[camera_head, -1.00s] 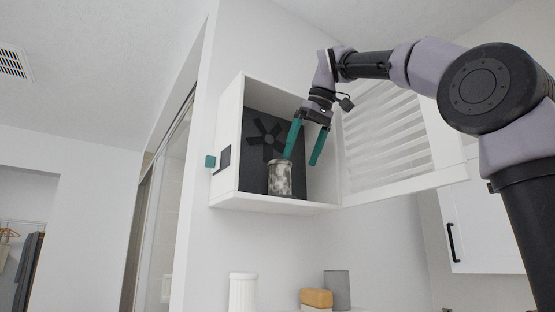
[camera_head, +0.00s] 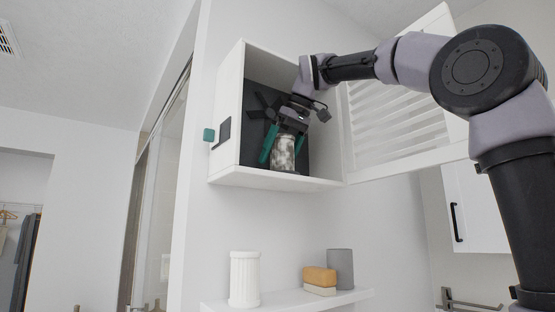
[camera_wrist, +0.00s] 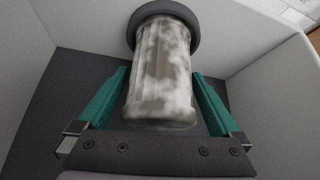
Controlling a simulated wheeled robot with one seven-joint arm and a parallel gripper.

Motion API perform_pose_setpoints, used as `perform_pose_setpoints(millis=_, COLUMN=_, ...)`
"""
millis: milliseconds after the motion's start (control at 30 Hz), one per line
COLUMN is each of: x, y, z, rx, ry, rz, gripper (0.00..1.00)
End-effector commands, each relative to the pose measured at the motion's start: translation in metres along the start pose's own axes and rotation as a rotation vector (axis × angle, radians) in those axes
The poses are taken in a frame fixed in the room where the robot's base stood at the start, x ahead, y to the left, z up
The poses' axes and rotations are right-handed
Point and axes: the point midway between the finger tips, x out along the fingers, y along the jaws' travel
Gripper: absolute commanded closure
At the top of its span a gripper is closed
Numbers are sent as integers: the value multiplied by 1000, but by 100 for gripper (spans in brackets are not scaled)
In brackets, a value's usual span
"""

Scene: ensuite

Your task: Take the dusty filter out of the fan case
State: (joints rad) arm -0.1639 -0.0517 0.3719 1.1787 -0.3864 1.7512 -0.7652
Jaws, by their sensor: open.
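The dusty filter (camera_head: 285,152) is a mottled grey-white ribbed cylinder standing inside the open white fan case (camera_head: 262,180). In the wrist view the filter (camera_wrist: 160,75) sits at a dark round ring (camera_wrist: 164,15). My gripper (camera_head: 283,155) is inside the case with its teal fingers open. One finger is on each side of the filter, and in the wrist view small gaps seem to show between the fingers (camera_wrist: 158,100) and the filter. The louvred door (camera_head: 400,115) stands open to the right.
A dark fan (camera_head: 262,108) is at the back of the case. Below, a white shelf (camera_head: 350,294) holds a clean white ribbed cylinder (camera_head: 244,278), an orange and beige block stack (camera_head: 319,278) and a grey cup (camera_head: 340,268). The case walls are close around my gripper.

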Motion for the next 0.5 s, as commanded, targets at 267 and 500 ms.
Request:
perform_pose_setpoints(millis=267, x=8, y=0, z=0, rx=1, ry=0, rz=0, gripper=0)
perform_pose_setpoints(millis=500, x=8, y=0, z=0, rx=1, ry=0, rz=0, gripper=42)
